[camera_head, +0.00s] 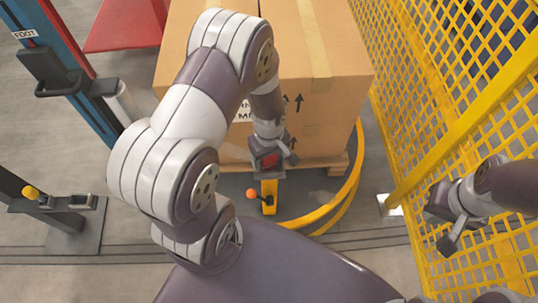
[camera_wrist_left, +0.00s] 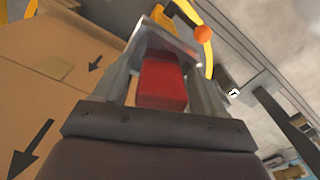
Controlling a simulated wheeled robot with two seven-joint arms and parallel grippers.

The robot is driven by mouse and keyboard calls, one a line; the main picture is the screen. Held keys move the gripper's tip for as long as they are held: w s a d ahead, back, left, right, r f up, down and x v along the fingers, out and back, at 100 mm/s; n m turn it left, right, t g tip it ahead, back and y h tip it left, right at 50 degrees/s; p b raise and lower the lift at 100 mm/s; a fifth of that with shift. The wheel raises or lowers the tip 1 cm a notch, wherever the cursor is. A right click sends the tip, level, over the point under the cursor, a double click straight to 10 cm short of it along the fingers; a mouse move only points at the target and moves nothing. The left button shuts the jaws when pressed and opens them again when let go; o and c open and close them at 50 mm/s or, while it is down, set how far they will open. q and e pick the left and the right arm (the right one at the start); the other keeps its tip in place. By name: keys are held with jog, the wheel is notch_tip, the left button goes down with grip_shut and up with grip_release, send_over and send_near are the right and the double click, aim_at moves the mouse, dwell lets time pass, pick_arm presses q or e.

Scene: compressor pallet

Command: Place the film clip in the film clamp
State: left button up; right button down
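The film clip, which I take to be the red block (camera_head: 269,160), is between the fingers of my left gripper (camera_head: 272,161). In the left wrist view, the red block (camera_wrist_left: 163,82) sits between the two grey fingers, with a grey metal plate across its far end. The film clamp seems to be the yellow post (camera_head: 269,196) with an orange ball (camera_head: 252,193) at the pallet's near side. The left gripper is just above and behind this post, apart from it. My right gripper (camera_head: 447,221) is at the right by the yellow fence, and its finger opening is unclear.
A large cardboard box (camera_head: 330,100) on a wooden pallet (camera_head: 322,166) stands close behind the left gripper. A curved yellow rail (camera_head: 345,195) runs around the right side. Yellow mesh fencing (camera_head: 425,110) fills the right. A blue and red mast (camera_head: 75,85) stands at left.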

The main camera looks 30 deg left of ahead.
pick_arm(q)
notch_tip(320, 180, up, 13)
jog(key=p, duration=0.3)
jog(key=shift+f+p, duration=0.2)
jog(key=shift+p, duration=0.2)
jog(key=s+d+r+m+t, duration=0.1)
jog(key=s+d+r+m, duration=0.1)
jog(key=s+r+m, duration=0.2)
notch_tip(320, 180, up, 3)
jog(key=m, duration=0.7)
jog(key=shift+s+d+r, duration=0.2)
jog(key=shift+d, duration=0.05)
